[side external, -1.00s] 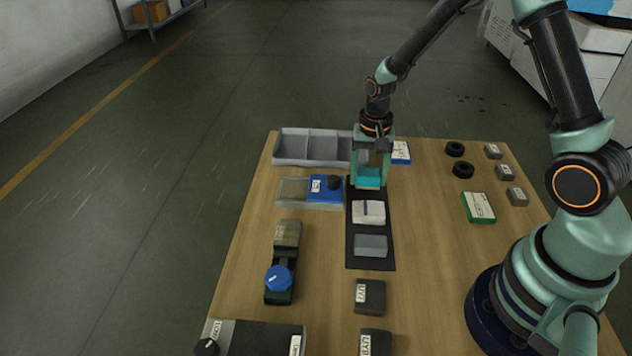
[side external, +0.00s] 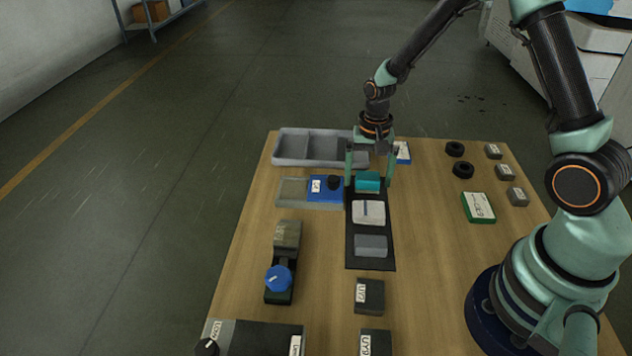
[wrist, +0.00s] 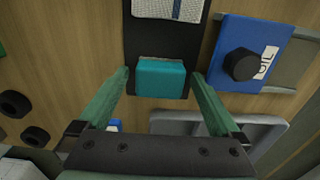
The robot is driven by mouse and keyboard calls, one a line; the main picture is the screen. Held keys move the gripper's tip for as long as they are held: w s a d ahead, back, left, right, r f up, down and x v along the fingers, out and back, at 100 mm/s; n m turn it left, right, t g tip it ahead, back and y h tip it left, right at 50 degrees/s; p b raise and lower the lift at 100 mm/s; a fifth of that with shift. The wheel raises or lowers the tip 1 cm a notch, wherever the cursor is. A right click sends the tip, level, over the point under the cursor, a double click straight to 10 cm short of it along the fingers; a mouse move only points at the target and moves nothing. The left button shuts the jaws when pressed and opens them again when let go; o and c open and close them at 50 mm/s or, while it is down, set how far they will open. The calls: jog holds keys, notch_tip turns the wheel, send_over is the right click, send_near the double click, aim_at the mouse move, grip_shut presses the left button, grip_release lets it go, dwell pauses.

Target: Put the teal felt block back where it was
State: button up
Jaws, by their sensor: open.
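The teal felt block (side external: 368,181) sits on the far end of the black mat (side external: 352,225). It also shows in the wrist view (wrist: 161,78), lying on the mat's end. My gripper (side external: 367,184) is open around the block, with one green finger on each side. In the wrist view the fingers of my gripper (wrist: 161,74) stand clear of the block, with a gap on both sides.
A white block (side external: 368,213) and a grey block (side external: 371,245) lie on the same mat. A blue block with a black knob (side external: 322,188) is close on the left. A grey divided tray (side external: 305,148) stands behind. Black rings (side external: 463,170) lie right.

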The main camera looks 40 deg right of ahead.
notch_tip(320, 180, up, 12)
notch_tip(320, 180, up, 8)
jog(key=n+t, duration=0.2)
jog(key=n, duration=0.2)
send_over(368, 176)
jog(key=s+a, duration=0.2)
jog(key=s, duration=0.2)
jog(key=s+a+r+n+t, duration=0.2)
jog(key=s+r+n+t, duration=0.1)
jog(key=s, duration=0.4)
jog(key=shift+a+r+n+t, duration=0.3)
jog(key=shift+a+r+n, duration=0.15)
jog(key=shift+n, duration=0.55)
